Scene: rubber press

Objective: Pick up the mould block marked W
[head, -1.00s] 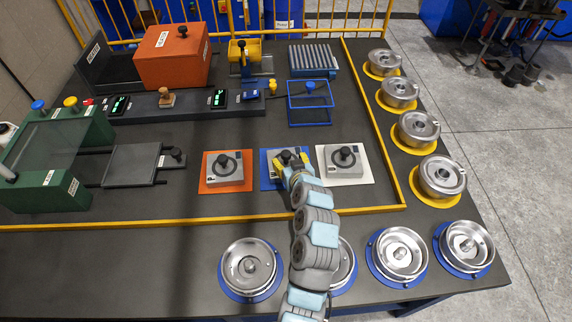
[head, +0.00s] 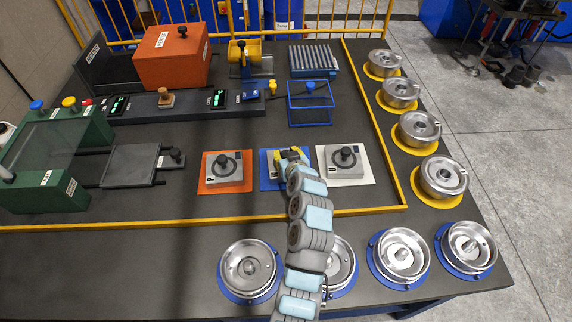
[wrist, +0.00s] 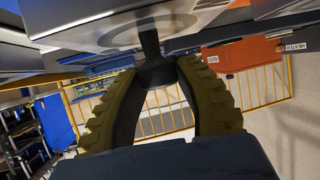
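Three grey mould blocks with black knobs sit in a row: one on an orange pad (head: 223,184), one on a blue pad (head: 266,184), one on a white pad (head: 360,178). The left block (head: 224,168) and right block (head: 343,159) are free. My gripper (head: 291,155) is at the middle block (head: 279,172), whose right part is hidden by my arm. In the upside-down wrist view, my gripper's yellow-backed fingers (wrist: 158,72) close in on both sides of a black knob under a grey block (wrist: 130,22). I cannot read a W on any block.
A low yellow border (head: 384,150) surrounds the work area. Round metal moulds (head: 419,128) line the right and front edges. A blue wire frame (head: 310,104) stands behind the blocks. A green press (head: 62,150) and grey plate (head: 135,165) are at left.

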